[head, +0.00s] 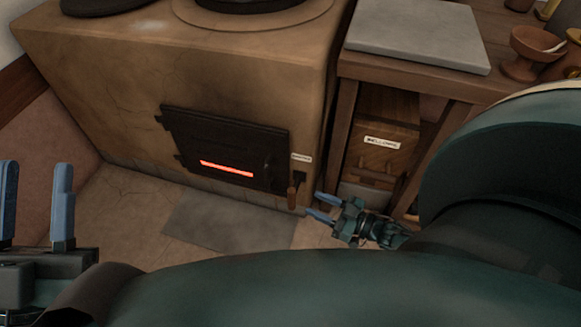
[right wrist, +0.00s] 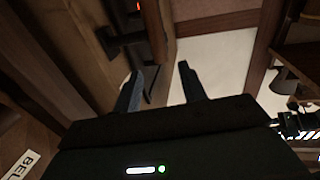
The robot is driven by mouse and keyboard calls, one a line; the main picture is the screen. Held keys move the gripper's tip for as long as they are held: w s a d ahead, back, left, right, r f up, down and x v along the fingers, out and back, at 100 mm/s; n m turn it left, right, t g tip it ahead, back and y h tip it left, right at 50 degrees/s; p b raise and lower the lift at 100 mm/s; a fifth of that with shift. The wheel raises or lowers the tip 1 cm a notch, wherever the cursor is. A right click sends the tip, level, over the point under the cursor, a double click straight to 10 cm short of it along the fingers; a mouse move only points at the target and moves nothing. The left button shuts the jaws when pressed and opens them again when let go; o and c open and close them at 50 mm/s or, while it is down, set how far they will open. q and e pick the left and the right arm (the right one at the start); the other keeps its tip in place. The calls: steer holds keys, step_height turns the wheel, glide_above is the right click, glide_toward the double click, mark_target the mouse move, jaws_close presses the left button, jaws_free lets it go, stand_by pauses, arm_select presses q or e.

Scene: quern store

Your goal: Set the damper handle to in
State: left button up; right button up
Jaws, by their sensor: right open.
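The damper handle (head: 291,197) is a small brown wooden grip hanging at the stove's right front corner, below a small white label (head: 301,158) too small to read surely. My right gripper (head: 311,204) is open just right of the handle, its two blue fingers pointing left toward it; I see a small gap between them. In the right wrist view the open fingers (right wrist: 160,70) have nothing visible gripped between them, and I cannot make out the handle surely there. My left gripper (head: 36,168) is open and empty at the far left, away from the stove.
The tan stove (head: 90,90) has a black firebox door (head: 225,145) with a glowing red slot. A wooden bench (head: 450,82) with a grey slab (head: 418,35) stands at right. Under it is a wooden box labelled bellows (head: 385,125). A grey floor plate (head: 228,225) lies before the stove.

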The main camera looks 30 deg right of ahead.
steer(key=b+x, duration=0.1)
steer(key=x, duration=0.6)
steer(key=shift+w+a+f+b, duration=0.1)
steer(key=shift+w+a+b, duration=0.1)
steer(key=shift+w+b, duration=0.15)
steer(key=shift+w+a, duration=0.15)
steer(key=shift+w, duration=0.05)
arm_select(q)
steer(key=r+m+h, duration=0.2)
steer(key=m+h, duration=0.1)
steer(key=shift+s+a+r+m+g, duration=0.1)
steer(key=shift+s+r+m+g, duration=0.2)
steer(key=shift+s+r, duration=0.1)
arm_select(e)
steer(key=shift+w, duration=0.15)
arm_select(q)
steer(key=shift+f, duration=0.15)
arm_select(e)
jaws_close()
